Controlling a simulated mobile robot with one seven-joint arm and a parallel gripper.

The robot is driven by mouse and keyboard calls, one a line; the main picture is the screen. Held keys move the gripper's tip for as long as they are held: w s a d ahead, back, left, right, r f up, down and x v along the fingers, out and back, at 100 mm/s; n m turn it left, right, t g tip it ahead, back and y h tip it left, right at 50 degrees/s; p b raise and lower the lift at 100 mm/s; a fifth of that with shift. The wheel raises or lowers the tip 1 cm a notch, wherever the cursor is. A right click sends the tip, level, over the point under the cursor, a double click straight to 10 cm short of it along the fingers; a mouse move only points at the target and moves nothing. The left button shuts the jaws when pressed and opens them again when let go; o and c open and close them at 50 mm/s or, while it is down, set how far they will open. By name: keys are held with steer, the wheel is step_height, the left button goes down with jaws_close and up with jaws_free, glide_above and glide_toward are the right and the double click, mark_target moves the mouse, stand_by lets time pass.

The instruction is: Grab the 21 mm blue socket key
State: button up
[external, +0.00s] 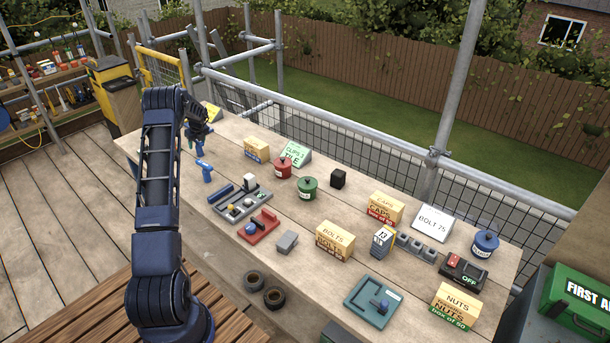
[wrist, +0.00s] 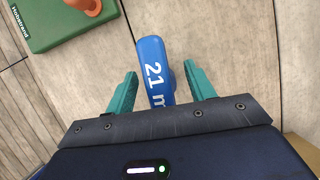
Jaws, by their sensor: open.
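In the external view my gripper (external: 194,140) is over the far left part of the table. A blue T-shaped piece (external: 206,172) stands near it, closer to the camera; its marking is too small to read.
A green block with an orange knob (wrist: 62,28) lies at the upper left in the wrist view. On the wooden table, a grey tray (external: 240,203), a red tray (external: 260,227), a red pot (external: 282,168) and a yellow box (external: 256,150) stand to the right of my gripper.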

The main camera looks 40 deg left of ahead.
jaws_close()
steer(key=shift+r, duration=0.1)
